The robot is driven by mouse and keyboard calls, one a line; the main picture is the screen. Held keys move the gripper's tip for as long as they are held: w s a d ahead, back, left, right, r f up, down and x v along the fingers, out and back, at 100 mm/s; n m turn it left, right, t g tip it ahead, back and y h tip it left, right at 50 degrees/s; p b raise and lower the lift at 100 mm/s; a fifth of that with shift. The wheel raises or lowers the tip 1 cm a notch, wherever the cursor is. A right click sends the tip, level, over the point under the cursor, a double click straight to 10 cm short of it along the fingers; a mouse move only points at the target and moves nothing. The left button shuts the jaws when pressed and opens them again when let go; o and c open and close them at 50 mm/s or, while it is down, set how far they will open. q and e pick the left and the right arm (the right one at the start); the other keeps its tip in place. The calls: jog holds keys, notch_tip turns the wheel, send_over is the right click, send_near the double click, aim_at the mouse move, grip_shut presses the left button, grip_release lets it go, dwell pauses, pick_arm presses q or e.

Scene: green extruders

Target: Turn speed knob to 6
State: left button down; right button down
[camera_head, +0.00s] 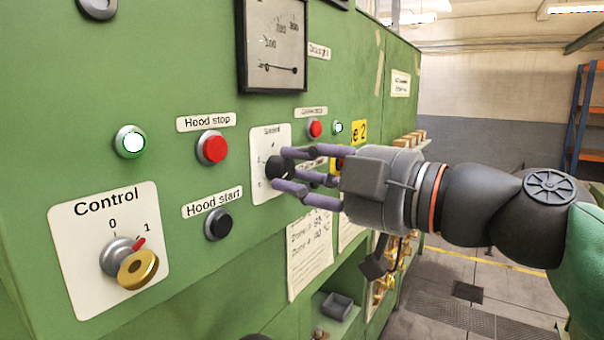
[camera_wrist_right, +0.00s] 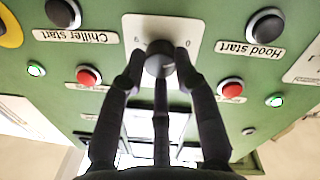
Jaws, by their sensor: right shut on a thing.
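The speed knob (camera_head: 280,168) is a black round knob on a white plate (camera_head: 264,140) on the green panel. My right gripper (camera_head: 294,172) reaches in from the right with its purple-grey fingers closed around the knob. In the right wrist view the knob (camera_wrist_right: 160,58) sits between the fingertips of the gripper (camera_wrist_right: 160,72), and the plate (camera_wrist_right: 188,24) appears upside down. The fingers and the view angle hide part of the scale, and I cannot tell which number the knob points to. My left gripper is not in view.
Left of the plate are a red Hood stop button (camera_head: 212,148) and a black Hood start button (camera_head: 218,224). A Control switch (camera_head: 122,258) is at the lower left. A gauge (camera_head: 274,44) is above. A small red button (camera_head: 315,129) is close above the fingers.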

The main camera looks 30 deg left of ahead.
jog(key=m, duration=0.7)
jog(key=shift+m+h, duration=0.3)
jog(key=m+p, duration=0.1)
jog(key=m, duration=0.3)
jog(key=shift+w+r+g, duration=0.1)
jog(key=shift+g, duration=0.3)
jog(key=m+p, duration=0.1)
jog(key=m, duration=0.3)
jog(key=shift+m+g, duration=0.3)
jog(key=m+p, duration=0.2)
jog(key=m, duration=0.2)
jog(key=m+p, duration=0.1)
jog(key=m, duration=0.3)
jog(key=shift+m+g+p, duration=0.3)
jog(key=m+p, duration=0.2)
jog(key=m, duration=0.2)
jog(key=shift+w, duration=0.1)
jog(key=shift+m+y+p, duration=0.4)
jog(key=shift+m+p, duration=0.4)
jog(key=shift+m, duration=1.3)
jog(key=shift+f, duration=0.2)
